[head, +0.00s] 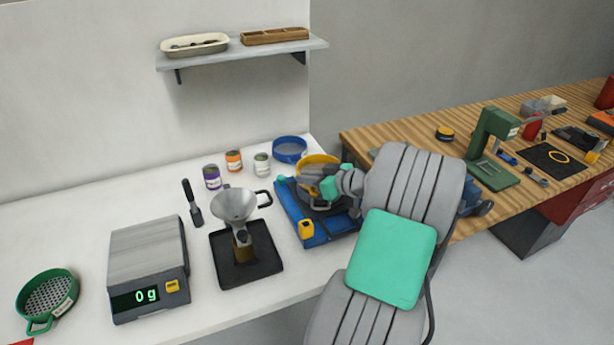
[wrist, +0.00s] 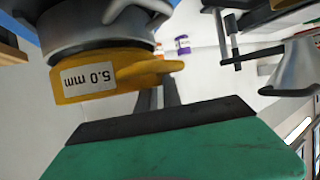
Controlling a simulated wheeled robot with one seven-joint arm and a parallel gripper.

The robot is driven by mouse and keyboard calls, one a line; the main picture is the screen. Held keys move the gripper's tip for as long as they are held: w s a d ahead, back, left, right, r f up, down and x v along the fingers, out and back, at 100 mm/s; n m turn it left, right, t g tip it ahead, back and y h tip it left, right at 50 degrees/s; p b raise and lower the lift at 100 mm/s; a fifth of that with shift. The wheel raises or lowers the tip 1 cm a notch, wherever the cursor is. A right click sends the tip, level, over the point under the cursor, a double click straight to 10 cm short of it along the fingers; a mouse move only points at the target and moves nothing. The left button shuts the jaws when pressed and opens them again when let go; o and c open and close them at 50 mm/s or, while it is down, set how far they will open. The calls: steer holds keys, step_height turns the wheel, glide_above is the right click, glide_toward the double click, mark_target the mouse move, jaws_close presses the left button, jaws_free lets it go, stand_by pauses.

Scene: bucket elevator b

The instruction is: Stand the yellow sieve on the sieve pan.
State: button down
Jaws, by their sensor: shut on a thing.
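The yellow sieve (head: 317,161), labelled 5.0 mm, is at the blue shaker. In the wrist view the yellow sieve (wrist: 95,75) appears upside down, with its handle pointing right. My gripper (wrist: 157,95) is shut on the sieve's handle. In the head view my gripper (head: 327,187) partly covers the sieve and what is under it. The grey sieve pan (wrist: 90,28) is directly below the sieve, close against its underside. I cannot tell whether the sieve rests on the pan or hangs just above it.
The blue shaker base (head: 295,213) stands at the bench's right end. Left of it are a funnel (head: 235,205) over a black tray (head: 262,273), a scale (head: 148,255) reading 0 g and a green sieve (head: 47,296). A blue sieve (head: 290,149) and several small cans stand behind.

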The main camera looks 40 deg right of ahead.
steer(key=shift+f+b, duration=0.4)
steer(key=shift+b, duration=0.1)
steer(key=shift+f, duration=0.1)
steer(key=c, duration=1.5)
jaws_free()
